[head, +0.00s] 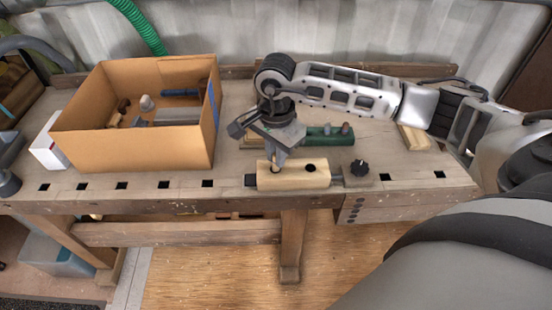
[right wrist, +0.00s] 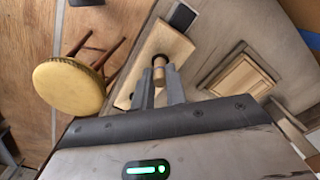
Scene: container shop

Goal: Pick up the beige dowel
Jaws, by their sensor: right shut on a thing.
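The beige dowel (right wrist: 159,74) shows in the right wrist view as a short upright cylinder between my two grey fingers. My right gripper (right wrist: 160,86) is shut on it. In the head view my right gripper (head: 276,163) points down at the left part of a pale wooden block (head: 293,181) at the bench's front edge. The dowel is mostly hidden there by the fingers. I cannot tell whether its lower end is in the block's left hole. A dark empty hole shows in the block to the right. My left gripper is not in view.
A cardboard box (head: 138,148) with several items stands on the bench at left. A green holder (head: 318,140) with grey pegs lies behind the block. A black knob (head: 360,168) sits right of it. A yellow stool (right wrist: 68,84) shows in the right wrist view.

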